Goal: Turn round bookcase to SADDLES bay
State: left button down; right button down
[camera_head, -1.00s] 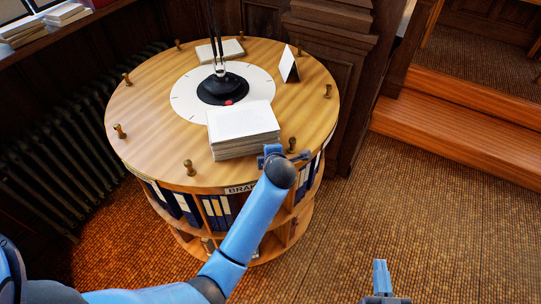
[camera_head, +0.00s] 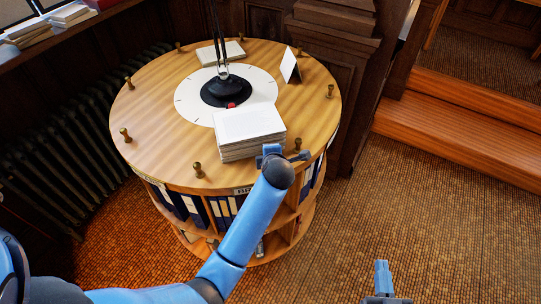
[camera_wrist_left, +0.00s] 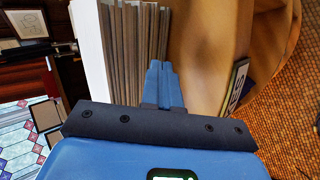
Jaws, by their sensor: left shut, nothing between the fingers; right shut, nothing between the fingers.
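The round bookcase (camera_head: 165,115) has a wooden top with several brass knobs round its rim and shelves of blue and white binders below. A sign starting "BR" (camera_head: 243,190) on its front edge is partly hidden by my left arm. My left gripper (camera_wrist_left: 161,68) is shut and empty, at the front right rim by a brass knob (camera_head: 297,144) and the paper stack (camera_head: 249,128). Whether it touches the knob is hidden. Another sign (camera_wrist_left: 236,86) shows partly in the left wrist view, unreadable. My right gripper (camera_head: 381,265) is shut and empty over the carpet. No SADDLES sign is readable.
On the top are a white dial (camera_head: 187,98), a black lamp base (camera_head: 227,91), a folded card (camera_head: 290,66) and a flat book (camera_head: 221,53). A radiator (camera_head: 60,140) stands left, a wooden post and steps (camera_head: 460,120) right. Carpet at front right is clear.

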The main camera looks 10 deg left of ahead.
pick_arm(q)
notch_tip(320, 180, up, 7)
jog(key=p, duration=0.3)
jog(key=shift+p, duration=0.4)
jog(key=shift+f, duration=0.1)
jog(key=a+m, duration=0.1)
jog(key=a, duration=0.1)
jog(key=a+m+h+p, duration=0.1)
jog(key=a, duration=0.2)
jog(key=a+m, duration=0.2)
jog(key=a, duration=0.1)
jog(key=shift+w+a+t+h, duration=0.25)
jog(key=shift+t+h, duration=0.05)
jog(key=s+a+h+p, duration=0.15)
jog(key=s+a, duration=0.35)
jog(key=a, duration=0.5)
jog(key=s+a+h+p, duration=0.1)
jog(key=s+a+p, duration=0.2)
jog(key=s+a, duration=0.45)
jog(key=shift+y, duration=0.25)
jog(key=w+f+b, duration=0.3)
jog(key=b, duration=0.1)
jog(key=w+a+f+b, duration=0.1)
jog(key=w+f+b, duration=0.2)
jog(key=b, duration=0.2)
jog(key=shift+a+f, duration=0.15)
jog(key=shift+f, duration=0.2)
jog(key=shift+f+b, duration=0.7)
jog(key=shift+f, duration=0.5)
